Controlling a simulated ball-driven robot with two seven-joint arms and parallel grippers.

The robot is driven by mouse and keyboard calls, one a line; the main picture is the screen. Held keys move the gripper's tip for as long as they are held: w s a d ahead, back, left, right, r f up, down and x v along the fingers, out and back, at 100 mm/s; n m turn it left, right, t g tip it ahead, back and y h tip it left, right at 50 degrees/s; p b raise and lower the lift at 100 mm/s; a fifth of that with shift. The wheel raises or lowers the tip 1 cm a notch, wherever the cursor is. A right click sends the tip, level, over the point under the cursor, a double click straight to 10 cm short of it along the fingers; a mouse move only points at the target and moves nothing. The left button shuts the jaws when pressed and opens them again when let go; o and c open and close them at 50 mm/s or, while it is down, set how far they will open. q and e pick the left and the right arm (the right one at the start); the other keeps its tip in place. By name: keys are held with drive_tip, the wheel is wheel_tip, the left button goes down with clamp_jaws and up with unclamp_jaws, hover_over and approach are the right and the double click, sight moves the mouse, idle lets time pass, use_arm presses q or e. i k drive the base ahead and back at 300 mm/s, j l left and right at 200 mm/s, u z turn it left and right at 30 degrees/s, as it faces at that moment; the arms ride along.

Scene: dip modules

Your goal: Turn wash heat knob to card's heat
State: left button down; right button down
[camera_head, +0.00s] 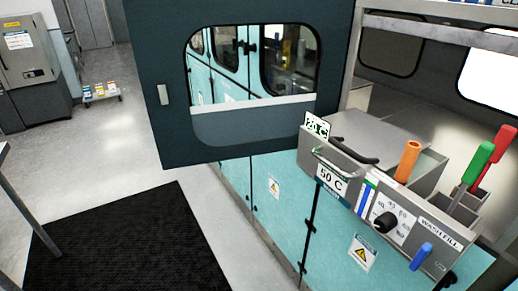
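The black heat knob (385,222) sits on a pale dial plate on the front of the wash module at the right. Small numbers ring it; they and the knob's pointer are too small to read surely. A white card (332,179) reading "50 C" hangs on the front, left of the dial. A second white card (317,126) stands at the module's upper left corner; it ends in "C", but its number is unclear. Neither gripper shows in the head view.
Orange (407,160), green (478,164), red (493,158) and blue (421,257) handles surround the dial. A black lid handle (352,153) lies behind. A raised dark windowed door (160,70) fills the middle. A black mat (120,240) covers the floor left; grey floor around it is open.

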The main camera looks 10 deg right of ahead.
sight(385, 222)
drive_tip(key=z, duration=1.25)
